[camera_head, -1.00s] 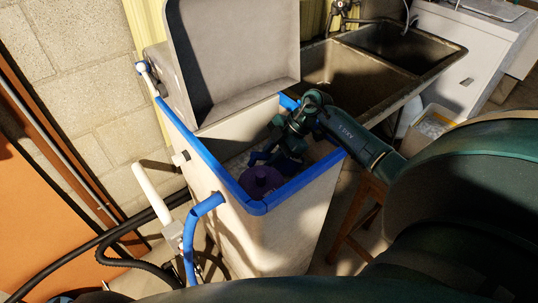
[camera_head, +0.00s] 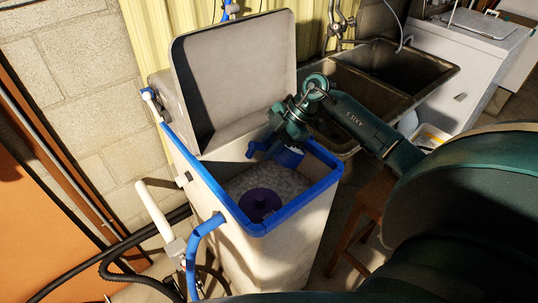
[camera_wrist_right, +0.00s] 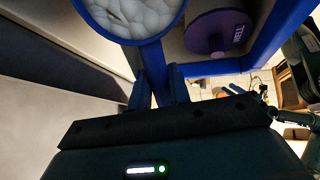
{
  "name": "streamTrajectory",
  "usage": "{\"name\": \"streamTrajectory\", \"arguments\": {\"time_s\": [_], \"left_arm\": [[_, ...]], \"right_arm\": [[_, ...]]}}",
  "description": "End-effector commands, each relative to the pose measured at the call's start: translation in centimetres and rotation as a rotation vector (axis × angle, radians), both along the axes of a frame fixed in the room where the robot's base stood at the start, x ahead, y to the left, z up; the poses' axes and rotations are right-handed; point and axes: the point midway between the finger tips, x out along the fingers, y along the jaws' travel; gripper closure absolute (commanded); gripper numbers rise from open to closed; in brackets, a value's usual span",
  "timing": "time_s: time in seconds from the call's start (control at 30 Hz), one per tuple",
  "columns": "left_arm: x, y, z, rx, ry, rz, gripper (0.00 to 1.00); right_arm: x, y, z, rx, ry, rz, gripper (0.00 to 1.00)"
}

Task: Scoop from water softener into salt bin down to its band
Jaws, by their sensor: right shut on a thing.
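The water softener (camera_head: 222,203) is a tall pale bin with a blue rim and its lid (camera_head: 240,75) raised. Whitish salt (camera_head: 262,182) and a purple capped part (camera_head: 259,203) show inside. My right gripper (camera_head: 277,146) is above the opening near its back right corner, shut on a blue scoop (camera_head: 290,157). In the right wrist view the scoop (camera_wrist_right: 166,34) has a round blue rim and is full of white salt lumps (camera_wrist_right: 128,14). My left gripper is out of view.
A double sink (camera_head: 375,75) stands right behind the softener. A pale container (camera_head: 432,135), mostly hidden by my arm, is beyond a wooden stool (camera_head: 362,212); I cannot tell whether it is the salt bin. A blue pipe (camera_head: 197,245) rises at the softener's front left.

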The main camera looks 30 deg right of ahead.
Motion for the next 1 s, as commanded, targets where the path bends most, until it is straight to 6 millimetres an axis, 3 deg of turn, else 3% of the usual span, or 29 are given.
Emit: {"name": "streamTrajectory", "arguments": {"time_s": [0.5, 0.87, 1.0], "left_arm": [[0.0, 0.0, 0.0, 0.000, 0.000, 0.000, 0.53], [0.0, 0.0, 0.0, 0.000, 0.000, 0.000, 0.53], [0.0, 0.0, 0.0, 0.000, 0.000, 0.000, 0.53]], "right_arm": [[0.0, 0.0, 5.8, 0.000, -0.001, 0.002, 1.00], [0.0, 0.1, 6.0, -0.008, 0.000, 0.002, 1.00], [0.0, 0.1, 6.2, -0.161, -0.009, 0.006, 1.00]]}}
